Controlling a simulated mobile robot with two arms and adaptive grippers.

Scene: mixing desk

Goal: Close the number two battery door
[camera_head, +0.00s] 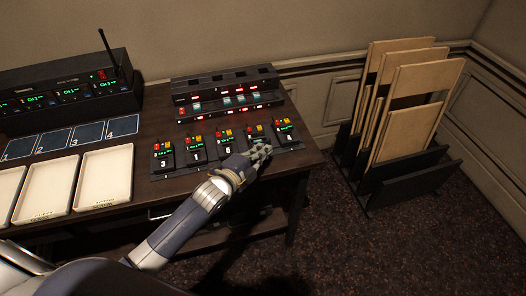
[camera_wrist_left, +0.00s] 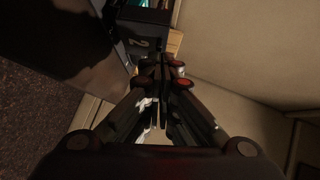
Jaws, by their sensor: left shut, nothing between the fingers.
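Several small black battery-powered packs stand in a row on the desk, with red and yellow parts on top and green displays. The fourth pack from the left (camera_head: 255,132) has its lower front hidden behind my left gripper (camera_head: 266,150). In the left wrist view, a dark block marked 2 (camera_wrist_left: 138,43) lies just beyond my left gripper (camera_wrist_left: 161,62). The fingers are shut with nothing between them, at or very near that pack; I cannot tell whether they touch it. I cannot tell how its battery door stands. My right gripper is not in view.
Packs 3 (camera_head: 163,157), 1 (camera_head: 196,150), 5 (camera_head: 228,144) and 4 (camera_head: 286,132) share the row. A charger rack (camera_head: 224,96) stands behind. White trays (camera_head: 103,178) and a receiver unit (camera_head: 70,95) are at left. A board rack (camera_head: 410,180) stands on the floor at right.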

